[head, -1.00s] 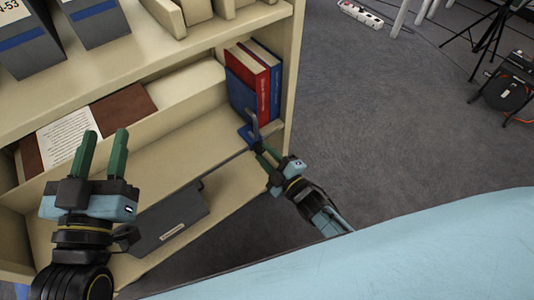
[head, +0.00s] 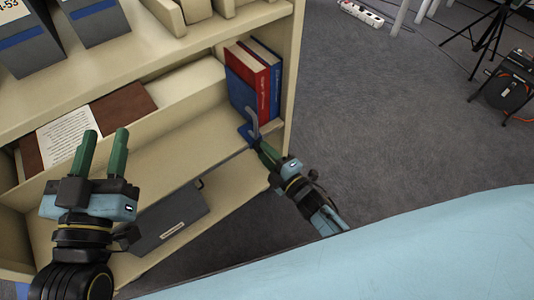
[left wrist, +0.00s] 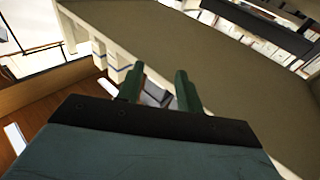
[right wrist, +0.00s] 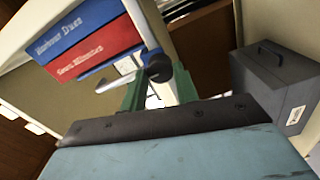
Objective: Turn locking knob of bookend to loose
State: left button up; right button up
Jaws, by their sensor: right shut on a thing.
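The bookend (head: 238,93) shows a blue upright plate against the books at the right end of the lower shelf. A black knob (right wrist: 158,67) sits on a pale rail in the right wrist view. A grey curved lever (head: 252,118) stands by it, and also shows in the right wrist view (right wrist: 118,83). My right gripper (head: 262,148) is at the shelf's front edge, shut on the knob; its fingers (right wrist: 160,88) lie on either side of the knob, partly hiding the grip. My left gripper (head: 103,142) is open and empty, in front of the shelf's left part.
A red book (head: 262,83) and a blue book stand beside the bookend. A grey box (head: 165,222) lies below the shelf edge. A white sheet (head: 66,137) and brown board lie at the left. Grey boxes (head: 98,22) stand on the upper shelf.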

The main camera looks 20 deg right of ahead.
jog(key=o, duration=1)
pick_arm(q)
jog(key=s+a+f+g+y+p, duration=0.2)
jog(key=f+g, duration=0.3)
jog(key=f, duration=0.1)
jog(key=s+a+f+g+y+p, duration=0.1)
jog(key=s+a+f+g, duration=0.1)
jog(key=f+g, duration=0.3)
jog(key=shift+s+a+f+n+y+p, duration=0.15)
jog(key=shift+s+f+n+y+p, duration=0.35)
jog(key=shift+f, duration=0.8)
pick_arm(e)
jog(key=shift+v, duration=6.7)
pick_arm(q)
jog(key=shift+s, duration=0.1)
